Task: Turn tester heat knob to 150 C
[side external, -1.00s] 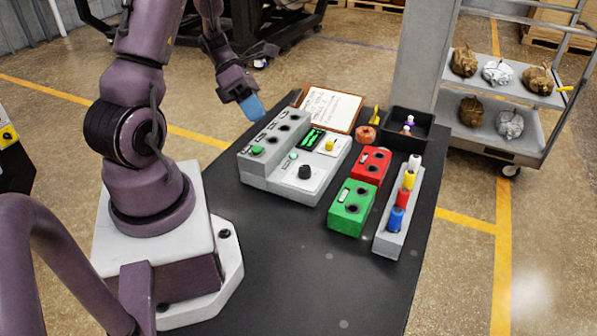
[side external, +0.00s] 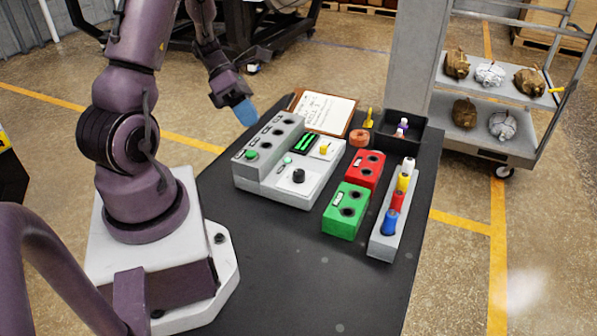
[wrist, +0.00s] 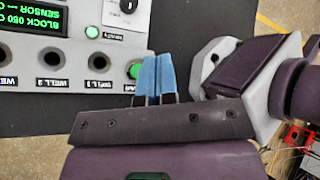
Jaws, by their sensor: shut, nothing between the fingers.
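The tester (side external: 258,185) is a pale grey box on the black table, with a raised row of wells at its back left. A black knob (side external: 298,175) stands on its white front panel and shows partly at the top of the wrist view (wrist: 128,6). The green display (side external: 305,143) reads "BLOCK 050 C" and a "SENSOR" line in the wrist view (wrist: 28,18). In the wrist view the fingers (wrist: 158,75) appear beside a green button (wrist: 134,71), apart from the knob.
A green box (side external: 345,210), a red box (side external: 366,168) and a rack (side external: 385,243) of coloured bottles stand right of the tester. A clipboard (side external: 325,112) and a black tray (side external: 418,140) lie behind. The table front is clear.

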